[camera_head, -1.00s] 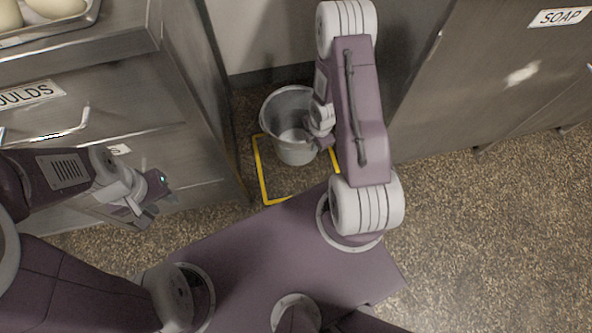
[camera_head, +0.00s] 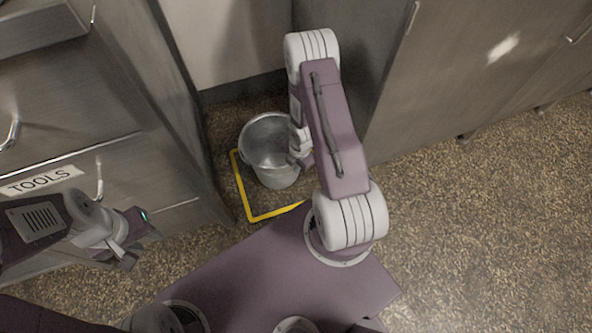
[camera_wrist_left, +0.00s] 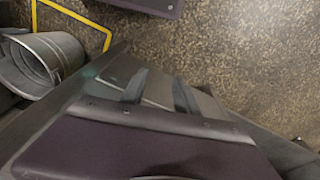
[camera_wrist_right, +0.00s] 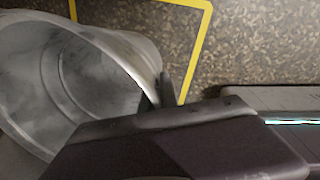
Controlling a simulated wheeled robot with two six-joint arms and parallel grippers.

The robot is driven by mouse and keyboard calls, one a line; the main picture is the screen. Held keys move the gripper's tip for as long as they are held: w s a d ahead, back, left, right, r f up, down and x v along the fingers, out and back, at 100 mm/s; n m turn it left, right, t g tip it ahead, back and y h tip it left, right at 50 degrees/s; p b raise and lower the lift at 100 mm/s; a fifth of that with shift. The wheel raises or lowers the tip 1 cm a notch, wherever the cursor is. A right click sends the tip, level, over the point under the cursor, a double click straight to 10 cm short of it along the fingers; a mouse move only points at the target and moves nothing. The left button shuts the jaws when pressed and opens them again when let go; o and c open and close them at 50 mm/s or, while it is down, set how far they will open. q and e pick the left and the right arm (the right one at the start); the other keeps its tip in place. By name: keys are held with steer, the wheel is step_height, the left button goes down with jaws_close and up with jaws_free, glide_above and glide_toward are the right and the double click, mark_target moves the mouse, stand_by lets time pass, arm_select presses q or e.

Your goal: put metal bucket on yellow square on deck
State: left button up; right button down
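The metal bucket (camera_head: 275,175) is grey with an open top and stands at or just above the deck, over the back part of the yellow square outline (camera_head: 241,190). Its underside contact is unclear. My right gripper (camera_head: 302,158) is at the bucket's right rim. In the right wrist view, the bucket (camera_wrist_right: 110,70) fills the left, with a dark finger (camera_wrist_right: 165,88) against its side; the other finger is not clear. My left gripper (camera_head: 138,241) is open and empty beside the drawers. The left wrist view shows its fingers (camera_wrist_left: 158,88) apart and the bucket (camera_wrist_left: 62,50) at left.
A metal drawer unit labelled TOOLS (camera_head: 40,180) stands close on the left. A metal cabinet (camera_head: 450,75) stands on the right, and a pale wall (camera_head: 225,40) is behind the bucket. The speckled deck (camera_head: 480,230) is clear to the right.

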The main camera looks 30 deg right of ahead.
steer(key=shift+w+f, duration=0.1)
steer(key=shift+f, duration=0.8)
steer(key=c, duration=1.6)
jaws_free()
steer(key=shift+c, duration=0.2)
arm_select(q)
steer(key=shift+f, duration=0.65)
arm_select(e)
steer(key=shift+r, duration=0.1)
